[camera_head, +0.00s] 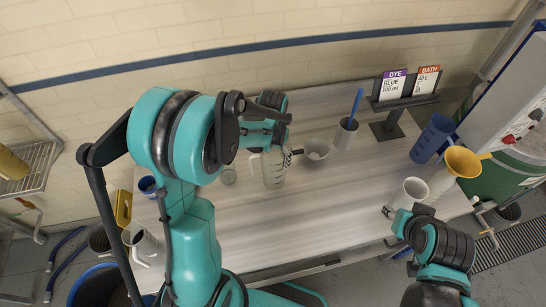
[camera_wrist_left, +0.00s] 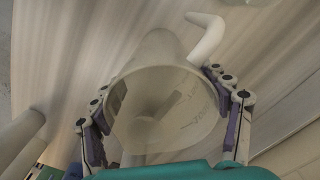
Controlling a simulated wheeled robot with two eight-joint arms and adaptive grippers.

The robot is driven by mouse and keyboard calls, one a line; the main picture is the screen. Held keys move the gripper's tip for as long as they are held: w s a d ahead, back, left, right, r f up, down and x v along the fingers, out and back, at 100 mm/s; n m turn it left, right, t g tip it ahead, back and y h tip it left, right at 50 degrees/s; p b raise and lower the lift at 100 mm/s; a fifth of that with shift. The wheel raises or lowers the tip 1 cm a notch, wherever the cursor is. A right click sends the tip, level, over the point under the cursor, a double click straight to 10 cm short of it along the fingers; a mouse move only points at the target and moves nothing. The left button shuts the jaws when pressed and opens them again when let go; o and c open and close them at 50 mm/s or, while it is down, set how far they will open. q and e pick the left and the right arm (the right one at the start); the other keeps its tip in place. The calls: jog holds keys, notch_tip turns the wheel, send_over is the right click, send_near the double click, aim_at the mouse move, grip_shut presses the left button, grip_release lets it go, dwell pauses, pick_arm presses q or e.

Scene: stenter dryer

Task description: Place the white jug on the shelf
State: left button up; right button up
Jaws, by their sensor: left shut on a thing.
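A pale, see-through whitish jug (camera_head: 272,170) with a handle on its left stands upright at the middle of the table, as far as I can tell. My left gripper (camera_head: 283,150) is shut on it from above. In the left wrist view the jug's open mouth (camera_wrist_left: 165,110) sits between the two fingers, its handle (camera_wrist_left: 207,38) beyond. Another white jug (camera_head: 148,246) stands at the table's left edge. A white cup-like vessel (camera_head: 415,188) is at the right, by my right gripper (camera_head: 396,213); its jaws are unclear. A wire shelf (camera_head: 32,165) stands at the far left.
The front middle of the tabletop (camera_head: 320,220) is clear.

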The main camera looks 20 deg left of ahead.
pick_arm(q)
jog(key=shift+f, duration=0.25)
jog(key=o, duration=1.5)
jog(key=shift+o, duration=0.2)
jog(key=shift+r, duration=0.1)
